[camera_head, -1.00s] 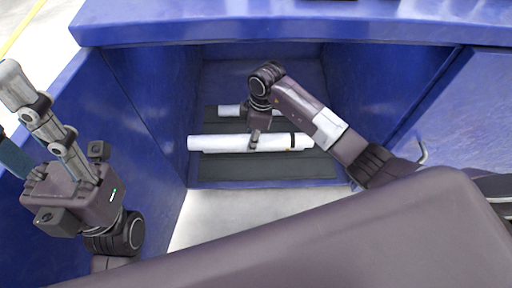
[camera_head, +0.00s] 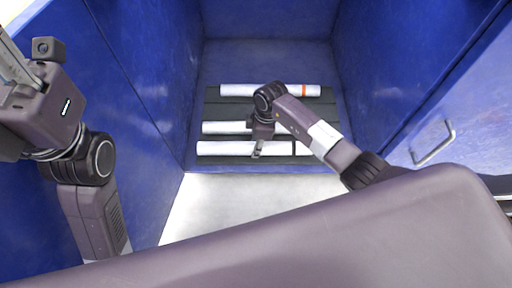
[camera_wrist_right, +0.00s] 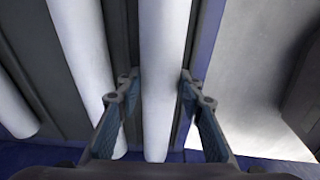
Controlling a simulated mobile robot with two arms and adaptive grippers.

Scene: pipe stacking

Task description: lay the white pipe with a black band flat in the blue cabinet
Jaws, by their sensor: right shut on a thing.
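The white pipe with a black band (camera_head: 222,148) lies crosswise, level, at the front of the blue cabinet's dark slatted floor (camera_head: 322,118). The black band shows right of my right gripper (camera_head: 257,152), which comes down on the pipe's middle. In the right wrist view the pipe (camera_wrist_right: 165,70) runs between the two fingers, my right gripper (camera_wrist_right: 160,95) being shut on it. Whether the pipe touches the floor is hard to tell. My left gripper (camera_head: 12,65) is at the upper left, outside the cabinet, its fingertips cut off by the frame. The blue cabinet (camera_head: 135,60) is open in front.
A white pipe with an orange band (camera_head: 260,90) lies at the back. Another white pipe (camera_head: 222,127) lies just behind the banded pipe, partly hidden by my right arm. Side walls stand close on both sides. A door handle (camera_head: 433,143) is at the right.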

